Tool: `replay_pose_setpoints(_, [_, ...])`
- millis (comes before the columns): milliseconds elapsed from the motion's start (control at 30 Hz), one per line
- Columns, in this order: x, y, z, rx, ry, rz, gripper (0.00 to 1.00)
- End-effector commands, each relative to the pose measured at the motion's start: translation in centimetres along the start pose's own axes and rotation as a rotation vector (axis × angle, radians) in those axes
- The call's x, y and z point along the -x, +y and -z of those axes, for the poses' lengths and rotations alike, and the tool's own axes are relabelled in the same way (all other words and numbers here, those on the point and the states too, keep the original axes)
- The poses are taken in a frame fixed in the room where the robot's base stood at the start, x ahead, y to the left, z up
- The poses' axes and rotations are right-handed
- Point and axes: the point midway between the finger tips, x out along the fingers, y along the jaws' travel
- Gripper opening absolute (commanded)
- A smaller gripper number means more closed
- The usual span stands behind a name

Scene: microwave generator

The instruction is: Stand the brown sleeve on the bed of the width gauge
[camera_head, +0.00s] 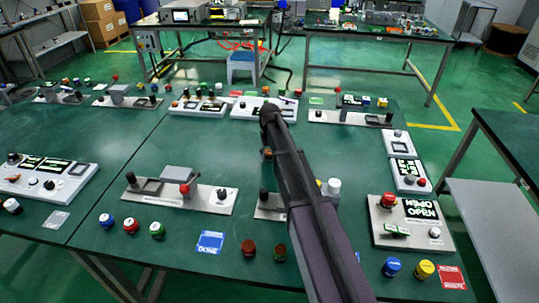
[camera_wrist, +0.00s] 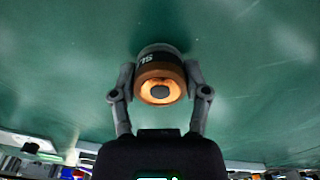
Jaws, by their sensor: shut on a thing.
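My gripper (camera_wrist: 160,88) is shut on the brown sleeve (camera_wrist: 160,70), one finger on each side, in the wrist view. The sleeve has a brown-orange end with a dark centre, and a dark band with white lettering behind it. In the head view my arm hides most of the gripper and the sleeve. Several grey gauge plates with posts and square beds stand on the green table. One (camera_head: 178,192) is left of my arm, and another (camera_head: 268,206) is partly hidden behind it. I cannot tell which is the width gauge.
Blue, red and green knobs (camera_head: 131,224), a blue DONE card (camera_head: 210,242) and two round pieces (camera_head: 248,249) lie along the front. A panel with an OPEN display (camera_head: 411,222) stands right of my arm. Bare green table (camera_head: 190,140) lies left of my arm.

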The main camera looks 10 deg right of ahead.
Motion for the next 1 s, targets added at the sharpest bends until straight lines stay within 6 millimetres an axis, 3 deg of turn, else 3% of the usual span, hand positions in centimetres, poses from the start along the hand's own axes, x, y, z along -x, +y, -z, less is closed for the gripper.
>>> replay_pose_setpoints(367, [3.2, -0.1, -0.4, 0.0, 0.0, 0.0, 0.03])
replay_pose_setpoints(700, [3.6, -1.1, -8.8, 0.0, 0.0, 0.0, 0.03])
replay_pose_setpoints(1000, [4.0, -1.8, -14.0, 0.0, 0.0, 0.0, 0.03])
